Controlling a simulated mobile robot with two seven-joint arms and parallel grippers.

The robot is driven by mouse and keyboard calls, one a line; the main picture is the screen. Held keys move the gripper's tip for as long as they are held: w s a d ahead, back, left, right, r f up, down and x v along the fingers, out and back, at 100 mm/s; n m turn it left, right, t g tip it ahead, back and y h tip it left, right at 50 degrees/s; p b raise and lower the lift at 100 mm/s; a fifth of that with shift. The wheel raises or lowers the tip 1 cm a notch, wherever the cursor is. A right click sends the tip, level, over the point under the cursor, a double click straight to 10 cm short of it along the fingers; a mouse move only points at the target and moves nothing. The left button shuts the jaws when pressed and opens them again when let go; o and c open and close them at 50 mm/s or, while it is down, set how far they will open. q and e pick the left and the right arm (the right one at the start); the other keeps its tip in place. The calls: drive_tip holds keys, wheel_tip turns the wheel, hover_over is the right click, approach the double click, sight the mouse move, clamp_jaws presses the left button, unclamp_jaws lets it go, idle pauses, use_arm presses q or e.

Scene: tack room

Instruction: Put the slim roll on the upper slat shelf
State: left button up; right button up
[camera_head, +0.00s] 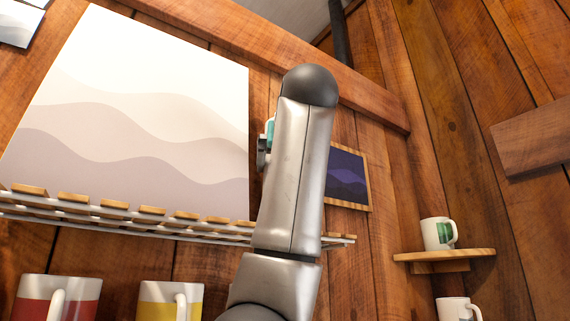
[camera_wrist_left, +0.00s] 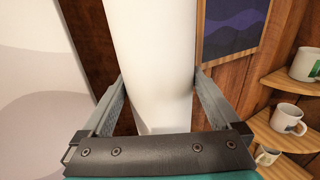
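A plain white cylinder, which looks like the slim roll (camera_wrist_left: 155,60), stands between the fingers of my left gripper (camera_wrist_left: 160,82) in the left wrist view. Both fingertips meet its sides, and its far end runs out of the top of that view. In the head view my left arm hides the roll; only a small teal and grey part of the left gripper (camera_head: 266,140) shows beside the arm. A slat shelf (camera_head: 125,222) with wooden slats on a pale frame runs along the wall, its right end partly behind my arm. My right gripper is out of view.
A large wave picture (camera_head: 135,120) hangs or leans behind the slat shelf. A small dark picture (camera_head: 347,178) is right of my arm. Red (camera_head: 57,298) and yellow (camera_head: 168,300) mugs stand below the shelf. A small wooden shelf (camera_head: 470,254) at right holds a white mug (camera_head: 437,233).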

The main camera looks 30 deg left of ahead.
use_arm(q)
drive_tip(key=b+v, duration=0.4)
drive_tip(key=v, duration=0.8)
drive_tip(key=shift+r, duration=0.25)
